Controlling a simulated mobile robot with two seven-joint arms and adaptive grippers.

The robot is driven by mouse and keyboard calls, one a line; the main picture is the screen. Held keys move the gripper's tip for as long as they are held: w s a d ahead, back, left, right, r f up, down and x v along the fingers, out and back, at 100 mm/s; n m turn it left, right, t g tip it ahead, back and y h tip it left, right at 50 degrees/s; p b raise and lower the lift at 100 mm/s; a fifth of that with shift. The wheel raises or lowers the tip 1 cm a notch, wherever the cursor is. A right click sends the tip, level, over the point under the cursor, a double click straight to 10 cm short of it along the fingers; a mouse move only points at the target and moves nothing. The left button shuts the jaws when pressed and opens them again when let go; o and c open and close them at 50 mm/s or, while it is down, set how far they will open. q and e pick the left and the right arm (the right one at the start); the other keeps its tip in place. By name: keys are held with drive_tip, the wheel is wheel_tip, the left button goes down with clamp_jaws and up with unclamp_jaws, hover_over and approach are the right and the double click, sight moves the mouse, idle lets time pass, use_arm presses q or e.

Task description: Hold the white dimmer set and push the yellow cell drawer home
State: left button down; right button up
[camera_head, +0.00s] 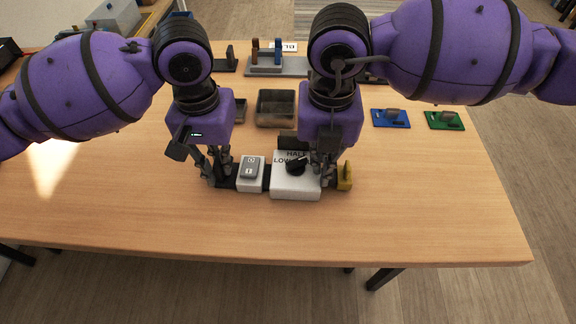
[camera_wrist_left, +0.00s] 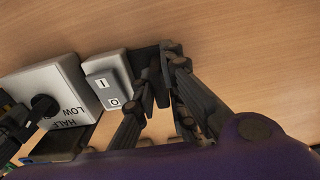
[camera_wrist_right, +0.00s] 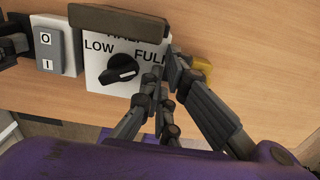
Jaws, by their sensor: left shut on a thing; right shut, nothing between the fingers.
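The white dimmer set stands on the table: a white box (camera_head: 296,188) with a black knob (camera_wrist_right: 122,68) and LOW, HALF and FULL marks, beside a white and grey rocker switch (camera_head: 251,174). A black end piece (camera_wrist_left: 145,60) sticks out past the switch. My left gripper (camera_head: 219,181) is shut on this end piece; the fingers partly hide it. The yellow cell drawer (camera_head: 345,177) is at the box's opposite end, partly hidden by fingers in the right wrist view (camera_wrist_right: 203,69). My right gripper (camera_head: 325,177) is shut and empty between box and drawer; contact cannot be told.
A dark open tray (camera_head: 276,108) stands behind the set. A blue plate (camera_head: 390,118) and a green plate (camera_head: 444,120) lie at back right. A grey stand (camera_head: 277,66) with upright pieces is at the back. The wooden table's (camera_head: 250,230) front is clear.

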drive_tip(key=o, duration=0.5)
drive_tip(key=shift+s+a+f, duration=0.15)
drive_tip(key=shift+f, duration=0.1)
drive_tip(key=shift+o, duration=0.3)
drive_tip(key=shift+f, duration=0.1)
wheel_tip(320, 180, up, 12)
drive_tip(key=shift+r, duration=0.2)
